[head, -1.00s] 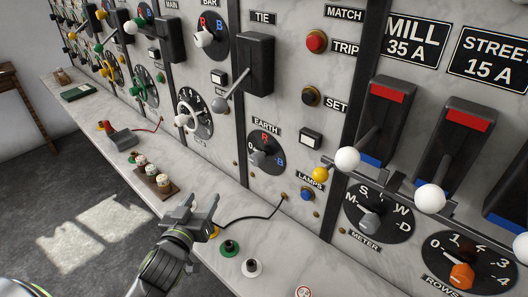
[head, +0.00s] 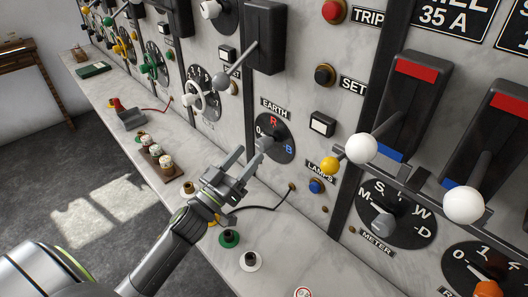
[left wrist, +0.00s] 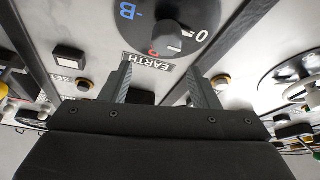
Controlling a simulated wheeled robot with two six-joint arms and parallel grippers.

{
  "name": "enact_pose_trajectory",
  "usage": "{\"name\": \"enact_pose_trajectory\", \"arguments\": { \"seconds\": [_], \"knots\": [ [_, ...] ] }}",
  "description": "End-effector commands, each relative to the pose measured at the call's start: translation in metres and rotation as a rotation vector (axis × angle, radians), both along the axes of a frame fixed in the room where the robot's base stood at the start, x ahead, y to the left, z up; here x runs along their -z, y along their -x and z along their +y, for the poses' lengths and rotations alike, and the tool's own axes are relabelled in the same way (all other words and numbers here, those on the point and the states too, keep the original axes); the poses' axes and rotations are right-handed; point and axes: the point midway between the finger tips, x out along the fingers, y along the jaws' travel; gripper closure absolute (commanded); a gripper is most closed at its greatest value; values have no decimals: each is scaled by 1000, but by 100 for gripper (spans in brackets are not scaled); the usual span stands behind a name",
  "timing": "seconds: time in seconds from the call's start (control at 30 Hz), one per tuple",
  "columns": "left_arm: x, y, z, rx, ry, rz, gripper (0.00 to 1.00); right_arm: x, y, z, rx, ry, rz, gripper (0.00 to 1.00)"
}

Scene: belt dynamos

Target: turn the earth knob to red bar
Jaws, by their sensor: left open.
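The earth knob (head: 264,145) is a grey pointer knob on a black round dial (head: 284,148) with 0, a red R and a blue B. Its pointer seems to face 0, away from the red mark. My left gripper (head: 248,157) is open and empty, just below and in front of the dial, its fingertips short of the knob. In the left wrist view the knob (left wrist: 172,42) and dial appear upside down above the gap between the open fingers (left wrist: 161,78). My right gripper is not in view.
A grey-balled TIE lever (head: 228,82) juts out above left.

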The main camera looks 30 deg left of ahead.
Motion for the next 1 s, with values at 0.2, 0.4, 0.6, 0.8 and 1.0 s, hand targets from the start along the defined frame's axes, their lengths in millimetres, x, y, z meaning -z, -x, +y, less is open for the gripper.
{"name": "enact_pose_trajectory", "arguments": {
  "seconds": [0.2, 0.4, 0.6, 0.8, 1.0],
  "knots": [
    [13, -17, -4, -1, 1, -4, 45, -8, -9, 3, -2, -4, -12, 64],
    [2, -48, -12, -1, -1, -1, 45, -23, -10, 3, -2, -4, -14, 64],
    [-1, -65, -15, 0, -1, 0, 45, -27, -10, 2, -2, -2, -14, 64],
    [-1, -68, -16, -1, 0, 0, 45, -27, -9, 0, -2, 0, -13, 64],
    [-1, -68, -16, -1, -1, 0, 51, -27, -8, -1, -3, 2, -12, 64]
  ]
}}
